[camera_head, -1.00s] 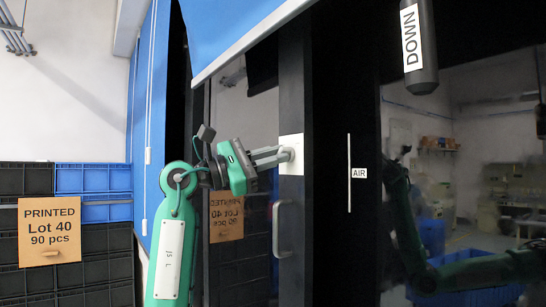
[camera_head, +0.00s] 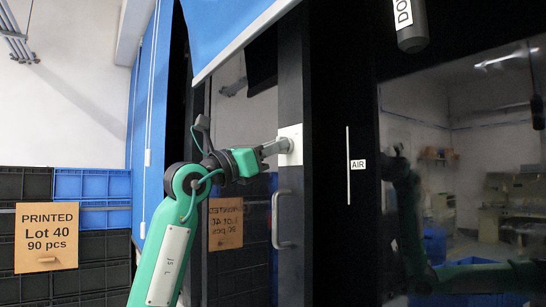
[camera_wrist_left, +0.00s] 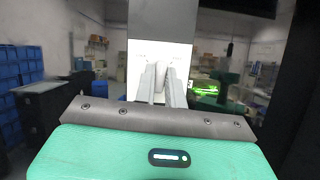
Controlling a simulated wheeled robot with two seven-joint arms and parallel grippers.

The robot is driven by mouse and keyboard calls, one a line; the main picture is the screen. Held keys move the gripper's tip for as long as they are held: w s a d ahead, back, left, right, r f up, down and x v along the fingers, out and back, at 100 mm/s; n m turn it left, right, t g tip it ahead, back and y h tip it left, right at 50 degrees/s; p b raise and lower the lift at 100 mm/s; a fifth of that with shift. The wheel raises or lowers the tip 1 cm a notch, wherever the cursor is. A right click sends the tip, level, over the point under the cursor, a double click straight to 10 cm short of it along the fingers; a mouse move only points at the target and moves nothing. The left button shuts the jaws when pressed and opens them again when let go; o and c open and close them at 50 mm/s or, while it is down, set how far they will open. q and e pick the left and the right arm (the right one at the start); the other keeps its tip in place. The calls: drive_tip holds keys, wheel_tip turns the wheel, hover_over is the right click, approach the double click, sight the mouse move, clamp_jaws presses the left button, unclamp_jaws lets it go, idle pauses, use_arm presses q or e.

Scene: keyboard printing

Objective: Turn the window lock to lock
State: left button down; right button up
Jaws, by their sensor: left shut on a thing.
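The window lock is a small grey knob on a white plate (camera_head: 291,144), fixed to the dark upright window frame (camera_head: 291,85). My left gripper (camera_head: 284,146) reaches it from the left with its fingers at the knob. In the left wrist view the two fingers (camera_wrist_left: 160,78) stand side by side, shut on the lock knob (camera_wrist_left: 161,67), with the white plate (camera_wrist_left: 183,52) behind. The knob looks upright there. In the head view the fingers mostly hide the knob. My right gripper does not show directly.
A grey pull handle (camera_head: 283,218) sits below the lock on the same frame. A blue blind (camera_head: 235,35) hangs above. Dark reflective glass (camera_head: 455,180) is at the right. Blue and black crates (camera_head: 92,184) with a "PRINTED Lot 40" sign (camera_head: 46,237) stand at the left.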

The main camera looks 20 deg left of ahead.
use_arm(q)
drive_tip(key=n+t+y+b, duration=0.1)
drive_tip(key=n, duration=0.3)
drive_tip(key=n+t+y+b, duration=0.1)
drive_tip(key=n+y+b, duration=0.1)
drive_tip(key=n, duration=0.2)
drive_tip(key=shift+s+d+f+y+b, duration=0.1)
drive_tip(key=shift+y+b, duration=0.2)
drive_tip(key=shift+n+y+b, duration=0.55)
drive_tip(key=shift+n+y, duration=0.15)
drive_tip(key=shift+n, duration=0.8)
drive_tip(key=shift+n+y+b, duration=0.5)
drive_tip(key=shift+n+y, duration=0.2)
drive_tip(key=shift+n, duration=0.8)
drive_tip(key=shift+r, duration=0.2)
drive_tip(key=c, duration=1.5)
unclamp_jaws()
drive_tip(key=shift+o, duration=0.2)
